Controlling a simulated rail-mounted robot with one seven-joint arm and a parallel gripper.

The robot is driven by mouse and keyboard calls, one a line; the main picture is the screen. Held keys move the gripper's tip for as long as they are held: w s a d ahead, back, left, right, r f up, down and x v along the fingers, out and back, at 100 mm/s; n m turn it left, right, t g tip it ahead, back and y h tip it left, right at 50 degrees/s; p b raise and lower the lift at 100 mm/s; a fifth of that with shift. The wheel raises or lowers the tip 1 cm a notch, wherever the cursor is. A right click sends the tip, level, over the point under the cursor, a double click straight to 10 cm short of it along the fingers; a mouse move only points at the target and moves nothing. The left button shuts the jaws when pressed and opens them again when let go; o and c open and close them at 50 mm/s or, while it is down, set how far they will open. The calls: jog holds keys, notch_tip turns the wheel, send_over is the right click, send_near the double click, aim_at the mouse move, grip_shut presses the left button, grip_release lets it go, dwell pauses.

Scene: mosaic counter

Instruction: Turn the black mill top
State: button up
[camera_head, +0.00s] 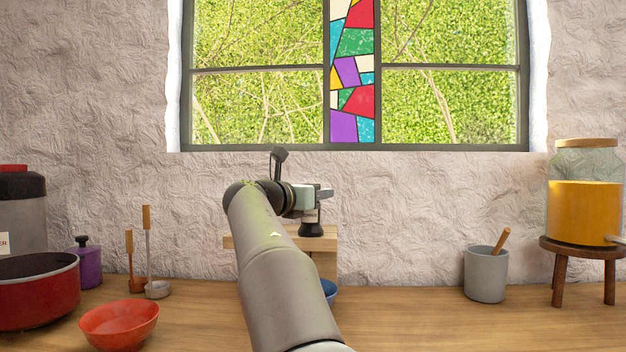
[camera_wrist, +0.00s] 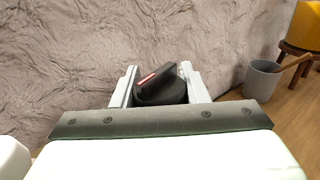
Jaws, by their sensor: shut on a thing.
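The black mill top (camera_wrist: 158,92), a round dark knob with a raised ridge and a red stripe, sits between the two pale fingers of my gripper (camera_wrist: 162,88) in the wrist view. My gripper is shut on it. In the head view my gripper (camera_head: 322,192) is above the wooden stand (camera_head: 325,244). The mill (camera_head: 311,230) shows there as a small dark body upright on the stand, below the gripper. Its upper part is mostly hidden by the gripper.
A blue bowl (camera_head: 329,290) is partly hidden behind my arm. A grey cup (camera_head: 486,274) and a yellow-filled jar (camera_head: 585,205) on a stool stand right. A red bowl (camera_head: 119,324), red pot (camera_head: 38,300) and purple canister (camera_head: 89,265) stand left. The wall is close behind.

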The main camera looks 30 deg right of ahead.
jog(key=r+m+g+h+p, duration=0.1)
jog(key=g+p, duration=0.1)
jog(key=p, duration=0.2)
jog(key=shift+m+g, duration=0.3)
jog(key=shift+m, duration=0.1)
jog(key=m+g+h+p, duration=0.1)
jog(key=m+g+p, duration=0.1)
jog(key=p, duration=0.3)
jog(key=shift+s+g+p, duration=0.15)
jog(key=shift+g+p, duration=0.2)
jog(key=shift+g, duration=0.25)
jog(key=g+p, duration=0.1)
jog(key=p, duration=0.1)
jog(key=m+g+p, duration=0.1)
jog(key=p, duration=0.1)
jog(key=shift+s+d+f+m, duration=0.1)
jog(key=shift+s+f+m, duration=0.1)
jog(key=shift+m, duration=0.1)
jog(key=shift+f+m+g+p, duration=0.25)
jog(key=shift+m+g+p, duration=0.05)
jog(key=shift+g+p, duration=0.5)
jog(key=shift+f, duration=0.1)
jog(key=o, duration=1)
